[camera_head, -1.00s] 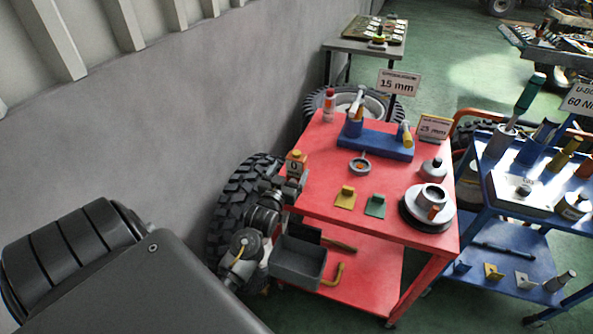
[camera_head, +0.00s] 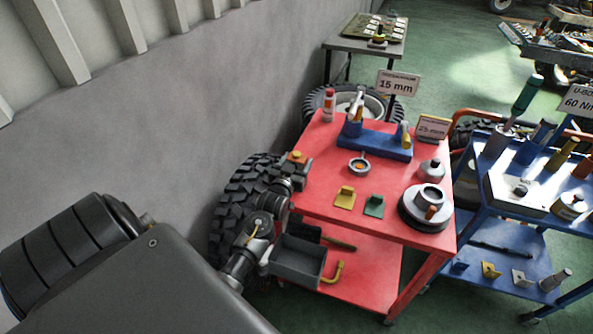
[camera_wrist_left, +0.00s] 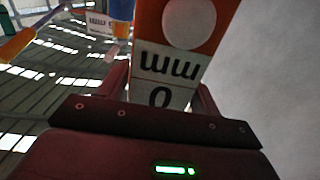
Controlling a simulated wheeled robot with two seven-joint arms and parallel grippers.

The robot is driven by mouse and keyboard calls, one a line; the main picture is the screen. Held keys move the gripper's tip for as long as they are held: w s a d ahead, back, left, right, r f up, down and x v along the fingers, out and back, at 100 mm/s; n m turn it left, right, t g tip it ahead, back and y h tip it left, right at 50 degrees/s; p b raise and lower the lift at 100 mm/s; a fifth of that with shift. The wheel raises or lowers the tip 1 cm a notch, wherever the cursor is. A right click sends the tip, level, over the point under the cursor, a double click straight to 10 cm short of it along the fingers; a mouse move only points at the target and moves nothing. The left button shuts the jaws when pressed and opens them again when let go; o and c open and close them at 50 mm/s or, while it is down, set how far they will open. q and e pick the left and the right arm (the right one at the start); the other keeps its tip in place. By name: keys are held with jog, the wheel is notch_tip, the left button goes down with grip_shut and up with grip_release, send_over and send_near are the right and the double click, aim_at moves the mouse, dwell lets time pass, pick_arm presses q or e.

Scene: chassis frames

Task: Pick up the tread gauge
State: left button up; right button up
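The tread gauge appears to be the orange block (camera_wrist_left: 185,25) with a white label reading "mm" and "0" upside down in the left wrist view. In the head view its orange top (camera_head: 297,156) shows at the left edge of the red cart. My left gripper (camera_head: 294,169) is there, covering most of it. In the left wrist view my two dark red fingers (camera_wrist_left: 163,92) stand on either side of the gauge's labelled part. I see no clear gap, but cannot tell whether they press on it. My right gripper is out of view.
The red cart top (camera_head: 310,200) also holds a blue rack (camera_head: 375,143), yellow (camera_head: 344,198) and green (camera_head: 374,205) brackets, a ring-ended tool (camera_head: 359,164) and a grey disc stack (camera_head: 425,210). A tire (camera_head: 237,195) stands left, a blue cart (camera_head: 520,240) right.

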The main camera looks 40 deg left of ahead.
pick_arm(q)
jog(key=c, duration=0.7)
jog(key=shift+c, duration=0.2)
jog(key=shift+r, duration=0.15)
